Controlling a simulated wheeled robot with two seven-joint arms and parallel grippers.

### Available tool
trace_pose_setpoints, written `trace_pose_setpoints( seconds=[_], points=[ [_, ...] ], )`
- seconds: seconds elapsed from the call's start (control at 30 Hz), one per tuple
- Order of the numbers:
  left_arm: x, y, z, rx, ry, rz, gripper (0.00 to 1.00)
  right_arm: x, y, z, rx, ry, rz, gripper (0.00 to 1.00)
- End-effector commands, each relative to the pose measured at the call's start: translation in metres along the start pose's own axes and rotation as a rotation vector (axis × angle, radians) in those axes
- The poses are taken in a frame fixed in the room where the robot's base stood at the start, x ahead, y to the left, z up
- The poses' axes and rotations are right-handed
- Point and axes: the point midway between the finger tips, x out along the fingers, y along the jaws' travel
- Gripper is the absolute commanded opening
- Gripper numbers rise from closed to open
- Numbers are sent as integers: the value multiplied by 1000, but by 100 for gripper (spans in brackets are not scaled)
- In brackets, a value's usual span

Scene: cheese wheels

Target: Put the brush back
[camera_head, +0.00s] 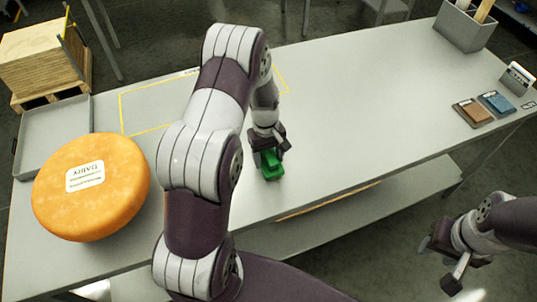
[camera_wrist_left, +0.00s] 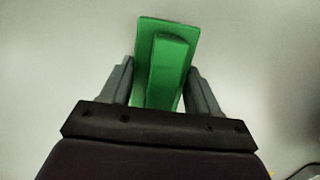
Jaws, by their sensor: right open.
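The green brush (camera_head: 270,166) is at my left gripper (camera_head: 264,152), over the near middle part of the grey table (camera_head: 345,120). In the left wrist view the brush (camera_wrist_left: 166,60) sits between the two fingers of my left gripper (camera_wrist_left: 161,85), which appear closed against its sides. Whether the brush touches the tabletop is hard to tell. My right gripper (camera_head: 440,266) is open and empty, off the table's near edge at the lower right.
An orange cheese wheel (camera_head: 115,205) lies at the left, by a grey tray (camera_head: 52,108). A yellow outline (camera_head: 122,115) marks the table. The table's middle is clear.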

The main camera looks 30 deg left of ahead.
Motion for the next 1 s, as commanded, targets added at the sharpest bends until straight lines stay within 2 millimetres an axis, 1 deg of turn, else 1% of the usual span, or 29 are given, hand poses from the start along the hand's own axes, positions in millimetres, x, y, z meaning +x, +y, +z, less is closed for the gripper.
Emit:
trace_pose_setpoints(
  seconds=[0.03,0.07,0.1,0.33,0.4,0.47,0.57,0.7,0.8,0.9,0.97,1.0],
  points=[
    [0,0,0,0,0,0,74,0,0,0,0,0,0,43],
    [0,0,0,0,0,0,84,0,0,0,0,0,0,43],
    [0,0,0,0,0,0,87,0,0,0,0,0,0,43],
    [-1,0,0,0,0,0,87,0,0,0,0,0,0,43],
    [-6,0,1,0,1,1,87,-4,0,0,0,0,0,43],
    [-11,1,-1,0,3,3,87,1,0,0,0,0,0,43],
    [-33,1,-1,0,5,3,87,7,0,1,0,0,0,43],
    [-72,1,-1,0,6,4,87,14,0,2,0,0,0,43],
    [-96,1,-1,0,4,3,87,17,0,2,0,0,0,43],
    [-114,0,0,0,2,1,87,15,0,2,0,0,0,43],
    [-120,0,1,6,4,1,87,15,0,2,0,0,0,43],
    [-123,0,7,30,9,0,87,15,0,2,0,0,0,43]
  ],
)
